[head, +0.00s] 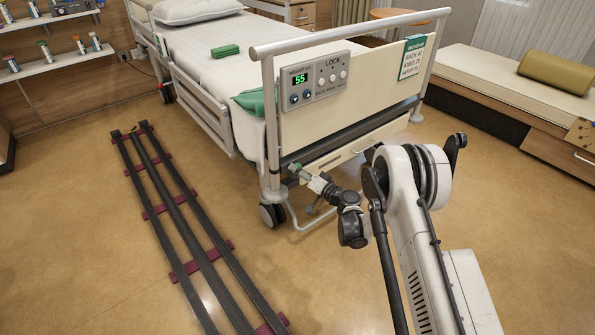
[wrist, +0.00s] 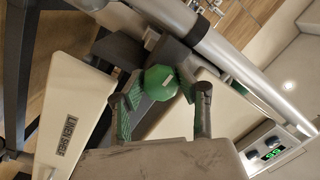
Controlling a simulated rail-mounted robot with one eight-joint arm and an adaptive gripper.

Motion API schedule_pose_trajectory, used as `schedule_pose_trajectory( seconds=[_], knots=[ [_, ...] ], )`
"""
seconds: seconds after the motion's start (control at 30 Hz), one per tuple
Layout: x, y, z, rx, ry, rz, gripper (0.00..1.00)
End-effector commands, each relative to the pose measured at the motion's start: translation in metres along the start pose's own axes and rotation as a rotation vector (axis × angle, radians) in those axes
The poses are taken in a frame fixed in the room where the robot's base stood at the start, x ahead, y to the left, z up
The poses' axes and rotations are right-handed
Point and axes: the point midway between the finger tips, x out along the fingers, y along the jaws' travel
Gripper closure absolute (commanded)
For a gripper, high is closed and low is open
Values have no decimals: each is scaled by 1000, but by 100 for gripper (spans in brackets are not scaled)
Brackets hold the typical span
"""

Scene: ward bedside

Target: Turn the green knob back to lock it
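The green knob (wrist: 161,82) is a small faceted knob with a pale mark on its face, mounted on dark metal beside a bed tube. It also shows small in the head view (head: 294,168), at the lower left of the bed's foot end. My gripper (wrist: 162,97) points at the knob, with one green-padded finger on each side. The fingers are apart, and gaps to the knob seem to show on both sides. I cannot tell how deep the knob sits between them. In the head view my gripper (head: 303,174) is close to the knob.
The bed's control panel (head: 316,80) reads 55 and is marked LOCK. A drawer front labelled linen shelf (wrist: 72,125) lies left in the wrist view. The bed tube (wrist: 230,62) runs close past the knob. Dark floor rails (head: 175,205) lie left of the bed.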

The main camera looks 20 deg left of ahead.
Motion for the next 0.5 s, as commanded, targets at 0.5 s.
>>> schedule_pose_trajectory(
  seconds=[0.5],
  knots=[
    [0, 0, 0, 78, 7, -7, 95]
  ],
)
